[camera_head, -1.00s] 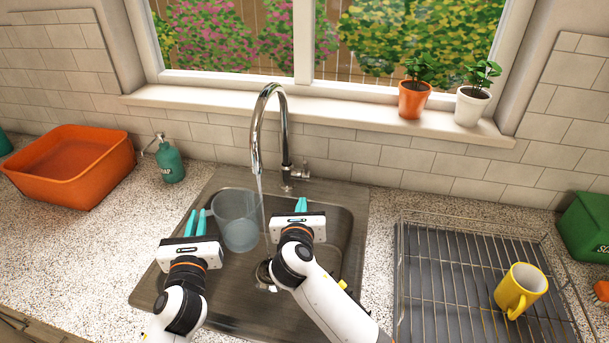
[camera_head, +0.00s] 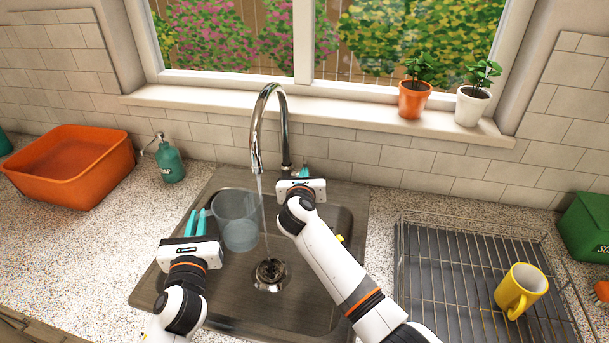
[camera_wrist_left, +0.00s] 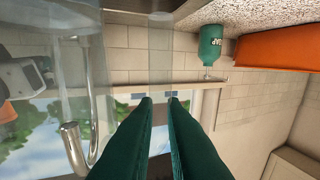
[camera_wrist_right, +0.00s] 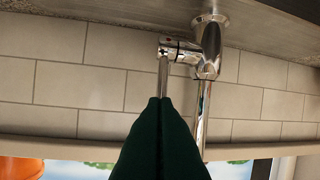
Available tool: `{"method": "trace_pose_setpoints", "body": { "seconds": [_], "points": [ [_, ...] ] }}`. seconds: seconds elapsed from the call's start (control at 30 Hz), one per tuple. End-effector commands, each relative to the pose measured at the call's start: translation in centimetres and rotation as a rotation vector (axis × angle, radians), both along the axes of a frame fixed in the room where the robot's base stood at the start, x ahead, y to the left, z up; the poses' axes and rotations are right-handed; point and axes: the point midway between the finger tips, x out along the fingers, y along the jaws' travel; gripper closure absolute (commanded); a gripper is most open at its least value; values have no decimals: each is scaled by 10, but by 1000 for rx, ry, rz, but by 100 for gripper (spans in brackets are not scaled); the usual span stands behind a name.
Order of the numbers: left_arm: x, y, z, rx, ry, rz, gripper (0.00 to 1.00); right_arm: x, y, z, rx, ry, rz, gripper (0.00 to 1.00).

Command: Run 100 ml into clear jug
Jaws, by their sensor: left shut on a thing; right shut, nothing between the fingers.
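The clear jug (camera_head: 236,222) is upright in the left part of the sink, with a bluish tint in its lower part; I cannot read its level. My left gripper (camera_head: 196,222) is shut on its handle (camera_wrist_left: 160,50). Water (camera_head: 264,215) runs from the chrome faucet (camera_head: 256,150) and falls just right of the jug, towards the drain (camera_head: 269,273). My right gripper (camera_head: 304,172) is shut and empty by the faucet's base. In the right wrist view, its closed fingertips (camera_wrist_right: 161,100) are by the faucet lever (camera_wrist_right: 163,75); I cannot tell whether they touch.
The sink (camera_head: 225,308) is otherwise mostly open. A teal soap bottle (camera_head: 170,163) and an orange tub (camera_head: 72,165) stand at left. A wire rack (camera_head: 440,270) with a yellow mug (camera_head: 520,290) is at right. Two potted plants stand on the sill (camera_head: 350,115).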

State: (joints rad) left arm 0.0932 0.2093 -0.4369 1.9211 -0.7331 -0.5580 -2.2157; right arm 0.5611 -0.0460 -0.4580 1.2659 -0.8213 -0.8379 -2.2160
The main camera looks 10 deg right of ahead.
Motion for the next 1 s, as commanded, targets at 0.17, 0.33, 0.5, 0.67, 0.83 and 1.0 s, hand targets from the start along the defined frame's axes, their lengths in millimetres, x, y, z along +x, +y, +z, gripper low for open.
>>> {"method": "trace_pose_setpoints", "body": {
  "seconds": [0.17, 0.33, 0.5, 0.67, 0.83, 1.0],
  "points": [
    [0, 0, 1, -1, -2, 0, 100, 1, -1, 1, 3, 6, -2, 100],
    [0, 0, 1, -1, -2, 0, 100, 5, -3, 6, 22, 48, -6, 100],
    [0, 0, 1, -1, -2, 0, 100, 13, -6, 15, 60, 139, -3, 100],
    [0, 0, 1, -1, -2, 0, 100, 22, -10, 22, 86, 213, -1, 100],
    [0, 0, 1, -1, -2, -1, 100, 32, -14, 28, 84, 215, -1, 100],
    [0, 0, 1, -1, -2, 0, 100, 41, -17, 33, 87, 213, -1, 100]
  ]
}}
